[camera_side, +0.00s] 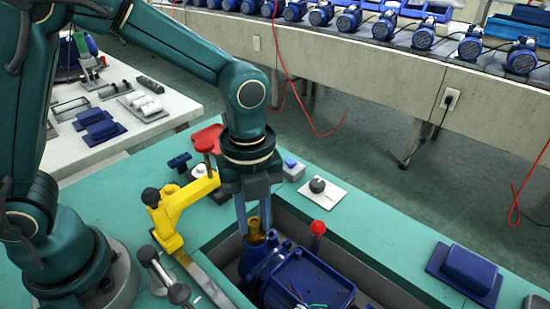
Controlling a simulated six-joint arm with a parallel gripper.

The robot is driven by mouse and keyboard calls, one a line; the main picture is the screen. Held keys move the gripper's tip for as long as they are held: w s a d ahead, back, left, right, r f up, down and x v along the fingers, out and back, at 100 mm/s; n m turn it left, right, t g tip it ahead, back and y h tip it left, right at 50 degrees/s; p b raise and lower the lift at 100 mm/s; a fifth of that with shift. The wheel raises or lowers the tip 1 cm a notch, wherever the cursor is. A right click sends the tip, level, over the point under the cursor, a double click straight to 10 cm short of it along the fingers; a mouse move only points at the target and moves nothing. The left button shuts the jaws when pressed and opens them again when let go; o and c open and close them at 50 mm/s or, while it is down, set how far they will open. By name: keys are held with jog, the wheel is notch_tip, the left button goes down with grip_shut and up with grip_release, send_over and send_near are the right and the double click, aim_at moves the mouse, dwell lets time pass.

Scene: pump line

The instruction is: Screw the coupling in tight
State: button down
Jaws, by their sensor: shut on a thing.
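My gripper (254,214) points down over the blue pump (307,284), which sits in a recess of the green bench. Its two fingers are shut on a brass-coloured coupling (256,229) at the pump's upper end. The coupling stands about upright at the pump's port. The fingers cover part of it, and I cannot tell how deep it sits in the port.
A yellow clamp arm (172,215) stands close on the left of my gripper. A red-knobbed lever (318,230) rises behind the pump. A black knob on a white plate (318,188) and a dark blue block (466,270) are on the bench. The bench's right side is mostly clear.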

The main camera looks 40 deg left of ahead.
jog(key=m, duration=0.7)
dwell(0.3)
jog(key=m, duration=0.7)
jog(key=c, duration=0.9)
grip_release()
